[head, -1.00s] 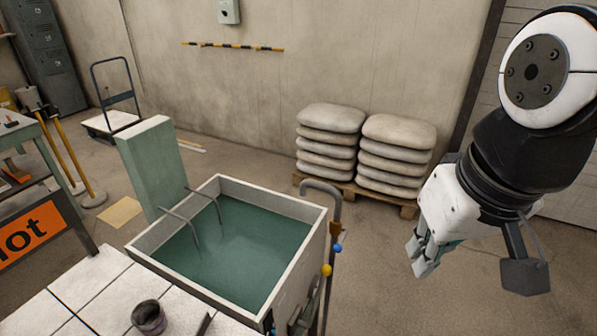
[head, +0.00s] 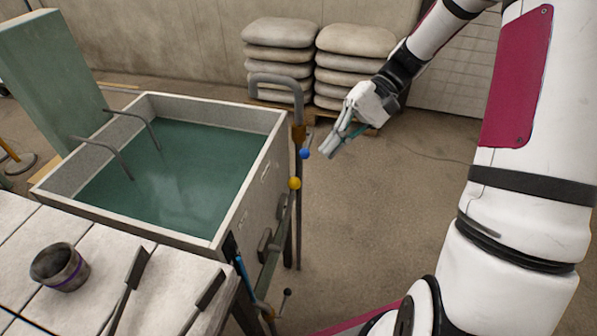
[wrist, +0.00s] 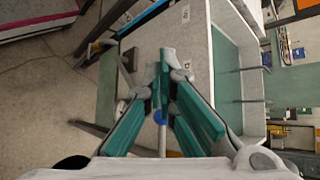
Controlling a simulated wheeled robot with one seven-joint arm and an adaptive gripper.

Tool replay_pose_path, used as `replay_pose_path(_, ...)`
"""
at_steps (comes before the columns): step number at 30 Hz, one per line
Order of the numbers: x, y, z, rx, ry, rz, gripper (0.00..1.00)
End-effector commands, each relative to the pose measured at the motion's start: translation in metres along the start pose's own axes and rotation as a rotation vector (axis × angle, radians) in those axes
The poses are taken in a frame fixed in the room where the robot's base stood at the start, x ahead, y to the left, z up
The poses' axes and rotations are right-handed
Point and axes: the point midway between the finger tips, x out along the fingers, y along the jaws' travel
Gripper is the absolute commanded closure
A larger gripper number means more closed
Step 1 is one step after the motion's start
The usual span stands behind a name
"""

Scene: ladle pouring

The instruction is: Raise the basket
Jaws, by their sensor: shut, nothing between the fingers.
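No basket shows as such. Two bent grey rods (head: 105,150) hook over the far-left wall of the tank (head: 270,190) and go down into its murky green liquid, which hides whatever is below. At the tank's right corner stands a post with a bent grey pipe (head: 277,82), a blue ball (head: 305,153) and a yellow ball (head: 295,183). My gripper (head: 335,147) is shut and empty, just right of the blue ball in the head view. In the wrist view the blue ball (wrist: 160,117) appears between the teal fingers (wrist: 160,80); contact cannot be told.
A white-topped bench (head: 40,230) with a dark cup (head: 59,267) and dark-handled tools stands at the front left. Stacked sacks (head: 355,60) on a pallet stand behind. Floor (head: 390,200) right of the tank is clear.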

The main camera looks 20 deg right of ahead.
Motion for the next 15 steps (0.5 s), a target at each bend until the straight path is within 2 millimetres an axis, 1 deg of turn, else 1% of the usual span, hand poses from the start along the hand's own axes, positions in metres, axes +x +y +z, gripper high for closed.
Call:
replay_pose_path(1,0.005,0.018,-0.022,0.01,-0.017,-0.074,1.0)
replay_pose_path(5,0.011,0.049,-0.063,0.014,-0.042,-0.265,1.0)
replay_pose_path(6,0.012,0.06,-0.076,0.013,-0.045,-0.326,1.0)
replay_pose_path(8,0.014,0.076,-0.093,0.01,-0.047,-0.419,1.0)
replay_pose_path(9,0.015,0.088,-0.105,0.007,-0.045,-0.481,1.0)
replay_pose_path(12,0.017,0.116,-0.13,-0.003,-0.033,-0.63,1.0)
replay_pose_path(15,0.018,0.141,-0.15,-0.015,-0.013,-0.757,1.0)
